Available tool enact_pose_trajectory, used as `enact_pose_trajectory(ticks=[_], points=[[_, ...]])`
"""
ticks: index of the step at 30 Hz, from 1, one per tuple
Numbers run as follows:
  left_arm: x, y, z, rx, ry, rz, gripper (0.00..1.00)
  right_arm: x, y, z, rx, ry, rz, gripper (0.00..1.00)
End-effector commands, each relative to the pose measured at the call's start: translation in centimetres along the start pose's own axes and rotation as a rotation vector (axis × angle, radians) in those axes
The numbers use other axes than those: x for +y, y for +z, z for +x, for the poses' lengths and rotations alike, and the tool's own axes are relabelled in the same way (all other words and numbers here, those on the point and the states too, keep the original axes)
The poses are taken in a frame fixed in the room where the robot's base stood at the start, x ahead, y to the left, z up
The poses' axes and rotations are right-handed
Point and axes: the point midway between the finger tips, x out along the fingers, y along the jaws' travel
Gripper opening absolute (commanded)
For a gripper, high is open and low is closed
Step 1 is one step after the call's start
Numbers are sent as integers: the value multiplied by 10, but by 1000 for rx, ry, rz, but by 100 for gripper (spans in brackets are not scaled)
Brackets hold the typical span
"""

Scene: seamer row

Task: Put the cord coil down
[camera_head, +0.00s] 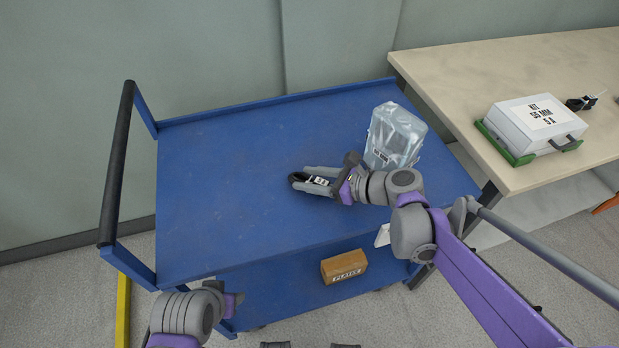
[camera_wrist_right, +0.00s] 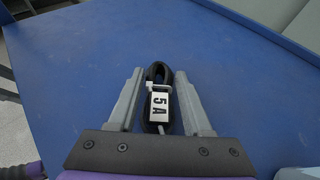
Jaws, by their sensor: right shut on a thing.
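The cord coil (camera_head: 299,179) is a black looped cord with a white tag, over the middle of the blue cart top (camera_head: 215,190). In the right wrist view the coil (camera_wrist_right: 157,75) sits between the two grey fingers and its tag reads "5 A". My right gripper (camera_head: 314,181) is shut on the coil. The coil is low over the cart top; I cannot tell whether it touches it. My left gripper (camera_head: 235,303) is at the lower left, by the cart's front edge; its fingers are not clear.
A clear bag-like container (camera_head: 395,137) stands on the cart right of my right gripper. A brown box (camera_head: 344,267) marked "PLATES" is on the lower shelf. A bench (camera_head: 455,75) at right holds a grey case (camera_head: 537,122) on a green base. The cart top's left half is free.

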Motion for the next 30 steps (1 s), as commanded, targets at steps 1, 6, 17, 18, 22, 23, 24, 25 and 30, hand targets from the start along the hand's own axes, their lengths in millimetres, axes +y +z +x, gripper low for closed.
enact_pose_trajectory(ticks=[1,6,17,18,22,23,24,25,30], points=[[0,0,-1,0,0,0,50,0,1,0,-1,0,0,0],[0,0,1,0,0,0,50,0,-1,0,0,0,0,0],[0,0,1,0,0,0,50,0,-2,1,0,0,0,80],[0,0,1,0,0,0,50,0,-2,1,0,0,0,80],[0,0,0,0,0,0,50,0,0,0,0,0,0,80],[0,0,-2,0,0,0,50,0,2,-1,0,0,0,80],[0,-1,-2,1,0,0,50,0,2,-4,0,-1,0,80],[0,-1,-3,1,0,0,50,-1,2,-7,0,-3,1,80],[0,-3,-9,3,0,0,50,-1,2,-39,1,-5,2,80]])
